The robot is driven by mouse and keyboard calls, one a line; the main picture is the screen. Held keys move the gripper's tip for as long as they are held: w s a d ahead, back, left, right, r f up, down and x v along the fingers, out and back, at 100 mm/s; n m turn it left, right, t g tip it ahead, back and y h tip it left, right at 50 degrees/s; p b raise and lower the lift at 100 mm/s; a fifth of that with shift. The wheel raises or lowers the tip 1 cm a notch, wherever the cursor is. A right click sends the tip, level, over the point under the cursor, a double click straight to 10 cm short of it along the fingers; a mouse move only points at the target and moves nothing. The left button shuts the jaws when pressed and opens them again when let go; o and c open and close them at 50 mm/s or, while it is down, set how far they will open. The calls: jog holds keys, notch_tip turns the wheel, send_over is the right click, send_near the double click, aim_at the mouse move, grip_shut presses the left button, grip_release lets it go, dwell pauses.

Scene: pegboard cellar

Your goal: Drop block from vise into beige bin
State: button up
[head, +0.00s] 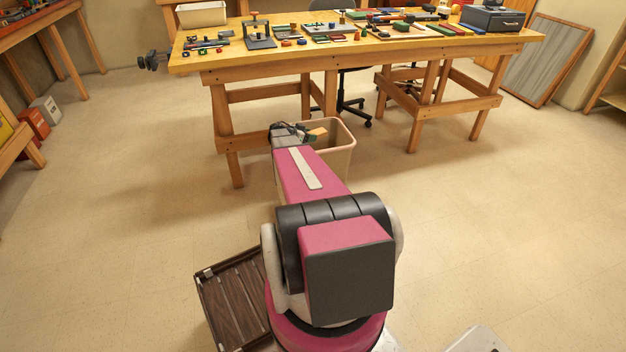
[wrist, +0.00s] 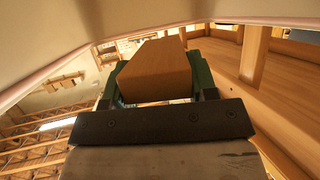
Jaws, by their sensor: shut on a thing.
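The wooden block (wrist: 158,72) is tan with an angled end and sits between the green fingers of my gripper (wrist: 155,80) in the wrist view. In the head view my gripper (head: 306,134) is at the beige bin (head: 340,158), and the block (head: 318,133) shows at its tip over the bin's opening. The bin stands on the floor in front of the workbench. In the wrist view the bin's pale wall and rim (wrist: 60,65) curve around the block. My arm hides the bin's left side in the head view. The vise (head: 152,61) is at the workbench's left end.
The wooden workbench (head: 380,52) stands behind the bin, with tools and several small parts on top. A black chair (head: 352,103) is under it. A brown slatted crate (head: 230,300) lies on the floor beside my base. The floor to the right is clear.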

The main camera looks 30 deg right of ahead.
jog(key=o, duration=1)
jog(key=shift+r, duration=0.35)
jog(key=r, duration=0.2)
jog(key=a+r, duration=0.1)
jog(key=r, duration=0.1)
jog(key=shift+s, duration=0.1)
jog(key=v, duration=0.4)
jog(key=r+v, duration=0.1)
jog(key=v, duration=0.7)
jog(key=shift+d+r, duration=0.15)
jog(key=shift+r, duration=0.1)
